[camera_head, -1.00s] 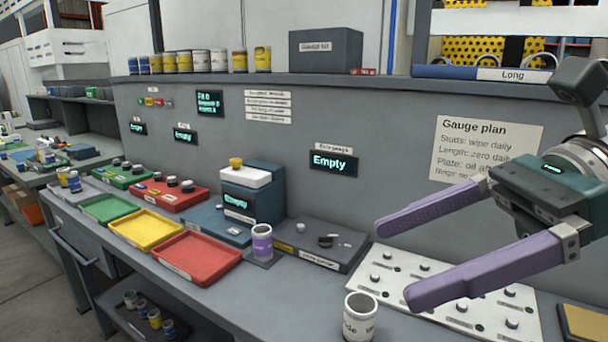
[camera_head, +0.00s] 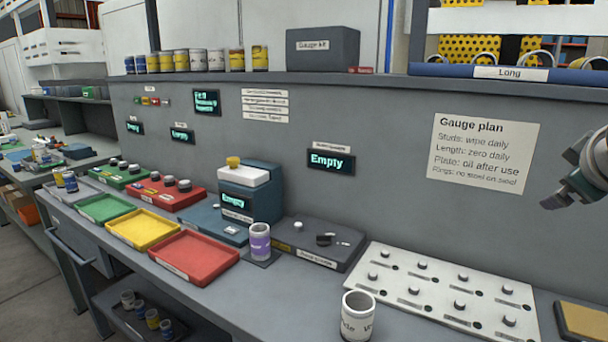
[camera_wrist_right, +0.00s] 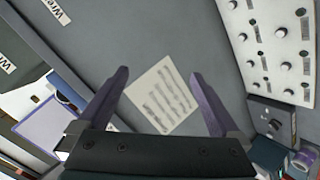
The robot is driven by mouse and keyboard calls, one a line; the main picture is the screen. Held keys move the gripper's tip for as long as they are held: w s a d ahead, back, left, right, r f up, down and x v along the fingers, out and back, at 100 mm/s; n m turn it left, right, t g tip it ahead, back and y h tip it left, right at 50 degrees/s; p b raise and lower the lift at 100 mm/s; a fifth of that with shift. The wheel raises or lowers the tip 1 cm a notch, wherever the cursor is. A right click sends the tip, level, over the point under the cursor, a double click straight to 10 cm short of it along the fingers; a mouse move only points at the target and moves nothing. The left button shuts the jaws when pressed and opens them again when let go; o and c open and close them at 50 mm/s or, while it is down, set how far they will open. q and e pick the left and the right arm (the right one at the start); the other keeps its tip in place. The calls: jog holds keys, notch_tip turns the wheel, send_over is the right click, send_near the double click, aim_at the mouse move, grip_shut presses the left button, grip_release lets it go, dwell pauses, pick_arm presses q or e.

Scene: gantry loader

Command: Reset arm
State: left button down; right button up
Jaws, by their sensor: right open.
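My right gripper (camera_wrist_right: 158,73) shows in the right wrist view with its two purple fingers spread apart and nothing between them. Beyond the fingers is the Gauge plan sheet (camera_wrist_right: 163,95), which also hangs on the grey back panel in the head view (camera_head: 485,153). My left gripper is in neither view.
A white cup (camera_head: 358,315) stands at the bench front, beside a white stud plate (camera_head: 440,290). Red (camera_head: 195,258), yellow (camera_head: 145,229) and green (camera_head: 104,208) trays lie left, near a purple-labelled can (camera_head: 260,241).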

jog(key=s+a+f+m+g+y, duration=0.1)
jog(key=s+a+f+g+y, duration=0.15)
jog(key=s+a+f, duration=0.4)
jog(key=s+a+f+m+g+y, duration=0.2)
jog(key=s+a+f+g, duration=0.2)
jog(key=s+f, duration=0.5)
jog(key=s+a+r+n+y, duration=0.15)
jog(key=s+a, duration=0.35)
jog(key=s, duration=0.5)
jog(key=s+a+r+y, duration=0.1)
jog(key=s+a+y, duration=0.1)
jog(key=s+a, duration=0.5)
notch_tip(320, 180, up, 38)
jog(key=s+d+p, duration=0.1)
jog(key=d+p, duration=0.1)
jog(key=p, duration=3.6)
jog(key=shift+s+f+h, duration=0.2)
jog(key=shift+s+h, duration=0.1)
jog(key=shift+a+f, duration=0.1)
jog(key=shift+f, duration=0.05)
